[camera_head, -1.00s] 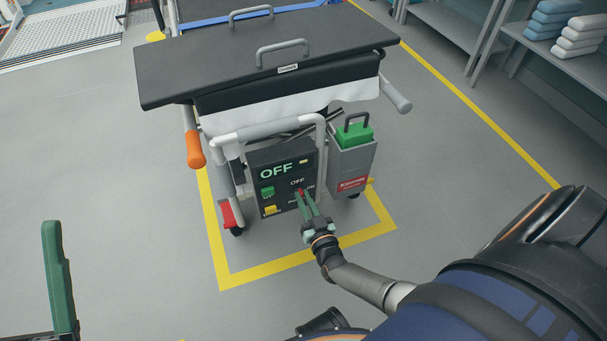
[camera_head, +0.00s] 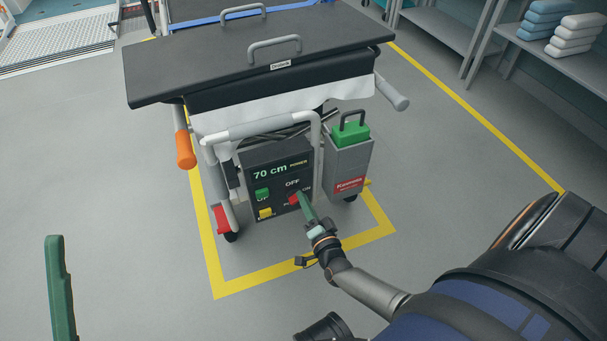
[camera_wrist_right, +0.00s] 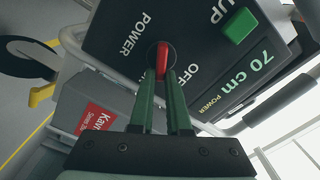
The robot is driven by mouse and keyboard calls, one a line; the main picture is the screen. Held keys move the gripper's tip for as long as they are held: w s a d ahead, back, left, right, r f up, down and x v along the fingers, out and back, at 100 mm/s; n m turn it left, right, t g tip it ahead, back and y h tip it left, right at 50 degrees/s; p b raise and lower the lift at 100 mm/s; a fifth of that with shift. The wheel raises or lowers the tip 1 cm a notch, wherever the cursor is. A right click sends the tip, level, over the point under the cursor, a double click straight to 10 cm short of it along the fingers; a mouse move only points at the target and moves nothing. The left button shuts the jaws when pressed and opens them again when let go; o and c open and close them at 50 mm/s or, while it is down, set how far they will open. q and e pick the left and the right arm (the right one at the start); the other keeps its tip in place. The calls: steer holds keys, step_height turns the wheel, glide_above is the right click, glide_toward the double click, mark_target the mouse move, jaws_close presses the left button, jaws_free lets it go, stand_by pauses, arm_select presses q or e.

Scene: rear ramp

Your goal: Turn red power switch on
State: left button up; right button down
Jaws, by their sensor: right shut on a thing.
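The red power switch (camera_head: 294,200) is on the front of a black control panel (camera_head: 252,219) on the cart. The panel's display (camera_head: 272,170) reads "70 cm" and "POWER". My right gripper (camera_head: 303,199) is at the switch, its green fingers shut on it. In the right wrist view, the red switch (camera_wrist_right: 162,58) sits between the tips of my right gripper (camera_wrist_right: 162,78), near the printed words "OFF" and "POWER". One green finger of my left gripper (camera_head: 60,288) shows at the lower left, away from the cart; its other finger is not visible.
A grey tube frame (camera_head: 262,128) surrounds the panel. Floor around the yellow-marked bay (camera_head: 260,284) is clear.

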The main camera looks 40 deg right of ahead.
arm_select(q)
steer(key=shift+w+d+f+b, duration=0.1)
steer(key=shift+f+b, duration=0.5)
steer(key=shift+f, duration=0.2)
steer(key=shift+w+d+f+b, duration=0.1)
steer(key=shift+f+b, duration=0.5)
steer(key=shift+f, duration=0.15)
arm_select(e)
steer(key=shift+d+f+m, duration=0.1)
steer(key=shift+f+m, duration=0.15)
steer(key=shift+m, duration=1.25)
steer(key=shift+d+f+m, duration=0.1)
steer(key=shift+f+m, duration=0.15)
steer(key=shift+m, duration=1.25)
arm_select(q)
steer(key=shift+f, duration=0.1)
arm_select(e)
steer(key=shift+m, duration=0.3)
steer(key=c, duration=0.9)
jaws_free()
arm_select(q)
steer(key=shift+s, duration=0.2)
arm_select(e)
steer(key=shift+s+a, duration=0.15)
steer(key=shift+s, duration=0.05)
